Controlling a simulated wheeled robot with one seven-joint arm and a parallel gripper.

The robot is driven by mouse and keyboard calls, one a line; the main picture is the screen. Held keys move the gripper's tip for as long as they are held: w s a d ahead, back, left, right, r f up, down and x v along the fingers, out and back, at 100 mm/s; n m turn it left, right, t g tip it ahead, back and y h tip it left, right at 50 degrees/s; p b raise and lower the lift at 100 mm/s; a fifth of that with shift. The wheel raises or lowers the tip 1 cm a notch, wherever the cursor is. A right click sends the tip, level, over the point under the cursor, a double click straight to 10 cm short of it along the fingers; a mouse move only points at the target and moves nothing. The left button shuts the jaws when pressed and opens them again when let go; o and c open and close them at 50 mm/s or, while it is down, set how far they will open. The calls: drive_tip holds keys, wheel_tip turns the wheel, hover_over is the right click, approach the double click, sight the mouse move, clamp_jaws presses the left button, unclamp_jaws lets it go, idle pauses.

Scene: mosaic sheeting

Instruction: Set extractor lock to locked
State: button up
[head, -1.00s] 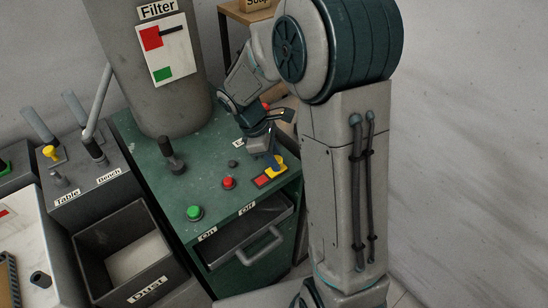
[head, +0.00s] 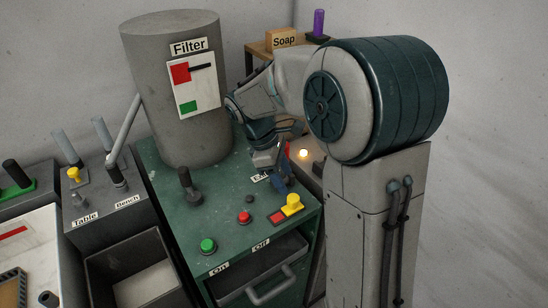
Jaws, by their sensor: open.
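The lock, a yellow knob (head: 292,204) beside a red patch (head: 277,217), sits at the right front corner of the extractor's green top (head: 222,228). The knob covers the right end of its plate, and red shows on the left. My gripper (head: 283,186) is open and points down just behind the knob, close to it. Its blue fingers overlap the top's right edge in the head view. I cannot tell whether they touch the knob. A label (head: 260,178) behind the fingers is partly hidden.
A black lever (head: 188,185), a red button (head: 244,217) and a green button (head: 208,246) stand on the top. The grey filter drum (head: 160,90) rises behind them. An open drawer (head: 265,270) is below. A glowing lamp (head: 303,153) is to the right.

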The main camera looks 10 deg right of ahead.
drive_tip(key=v, duration=0.6)
drive_tip(key=shift+r, duration=0.3)
drive_tip(key=s+d+f+m+t+y, duration=0.1)
drive_tip(key=s+d+m+t+y, duration=0.1)
drive_tip(key=s+m, duration=0.4)
drive_tip(key=s+d+f+m+t+y, duration=0.1)
drive_tip(key=s+d+m+t+y, duration=0.1)
drive_tip(key=s+m, duration=0.5)
drive_tip(key=s, duration=0.4)
drive_tip(key=shift+s+d+m+t, duration=0.15)
drive_tip(key=shift+s+m+t, duration=0.15)
drive_tip(key=shift+s+t, duration=0.1)
drive_tip(key=shift+f, duration=0.1)
drive_tip(key=c, duration=0.3)
drive_tip(key=shift+c, duration=0.2)
